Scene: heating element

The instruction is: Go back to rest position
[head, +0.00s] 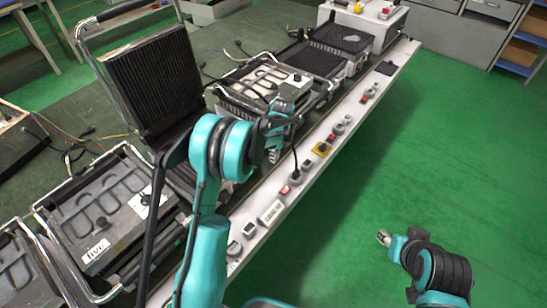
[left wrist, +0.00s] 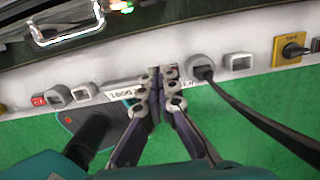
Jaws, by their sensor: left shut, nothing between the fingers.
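My left arm reaches up over the bench in the head view. Its gripper (head: 273,155) hangs by the bench's front strip. In the left wrist view the two fingers of this gripper (left wrist: 161,76) are together with nothing between them, in front of the white front strip (left wrist: 140,60). My right arm is at the lower right of the head view, over the green floor. Its gripper end (head: 384,237) shows small there, and I cannot tell whether it is open or shut.
The bench's white front strip (head: 240,243) carries switches, sockets and a yellow switch (head: 322,149). A black plug (left wrist: 204,72) with a cable sits right of my left fingers. Several contact grills stand on the bench, one with a raised lid (head: 150,80). Green floor (head: 420,140) is clear at right.

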